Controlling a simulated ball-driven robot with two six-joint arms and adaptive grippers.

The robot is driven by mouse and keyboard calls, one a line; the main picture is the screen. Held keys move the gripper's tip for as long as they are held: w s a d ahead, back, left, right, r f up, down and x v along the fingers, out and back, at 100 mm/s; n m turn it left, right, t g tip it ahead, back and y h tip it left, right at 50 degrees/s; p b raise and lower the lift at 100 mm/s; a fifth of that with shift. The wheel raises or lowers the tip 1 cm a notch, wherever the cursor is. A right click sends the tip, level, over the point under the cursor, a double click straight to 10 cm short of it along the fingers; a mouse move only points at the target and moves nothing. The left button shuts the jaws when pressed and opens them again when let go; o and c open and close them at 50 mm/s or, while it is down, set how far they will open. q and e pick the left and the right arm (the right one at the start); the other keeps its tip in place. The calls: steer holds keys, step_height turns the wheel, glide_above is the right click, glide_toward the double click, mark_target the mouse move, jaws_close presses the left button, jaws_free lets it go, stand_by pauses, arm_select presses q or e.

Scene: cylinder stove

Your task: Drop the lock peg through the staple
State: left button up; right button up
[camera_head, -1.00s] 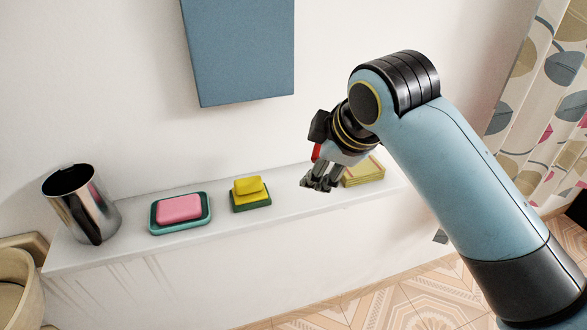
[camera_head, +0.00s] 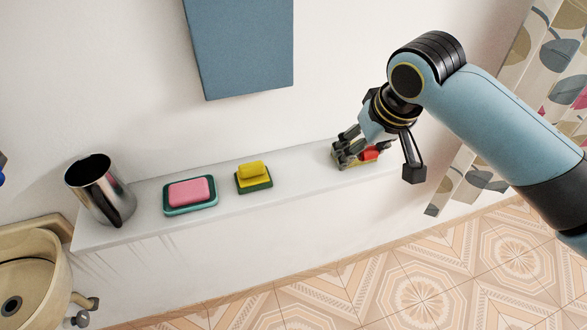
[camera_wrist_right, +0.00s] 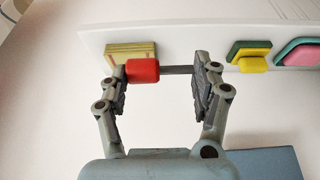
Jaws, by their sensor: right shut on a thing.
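My right gripper (camera_head: 346,156) is over the right end of the shelf in the head view. In the right wrist view its two fingers (camera_wrist_right: 160,83) are spread, with the peg held lengthwise between them. The peg has a red head (camera_wrist_right: 142,71) at the left finger and a thin grey shaft (camera_wrist_right: 178,70) reaching the right finger. The red head (camera_head: 369,154) also shows in the head view, partly covered by the fingers. I cannot make out a staple in either view. My left gripper is not in view.
A white shelf (camera_head: 225,199) carries a steel pitcher (camera_head: 95,185), pink soap (camera_head: 189,191) in a teal dish, and a yellow block (camera_head: 252,170) on a green pad. A yellowish stack (camera_wrist_right: 128,50) is near the gripper. A blue panel (camera_head: 240,50) hangs above; a basin (camera_head: 30,265) stands left.

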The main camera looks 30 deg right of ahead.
glide_above(306, 170)
steer(key=s, duration=0.1)
steer(key=f, duration=0.6)
steer(key=shift+s+a+f+p, duration=0.2)
steer(key=shift+f+p, duration=0.1)
steer(key=shift+w+f, duration=0.1)
steer(key=shift+f, duration=0.1)
step_height(306, 170, down, 2)
steer(key=shift+f+p, duration=0.1)
steer(key=shift+p, duration=0.3)
steer(key=shift+f+p, duration=0.3)
steer(key=shift+f, duration=0.3)
steer(key=o, duration=1)
steer(key=shift+o, duration=0.2)
steer(key=shift+f, duration=0.1)
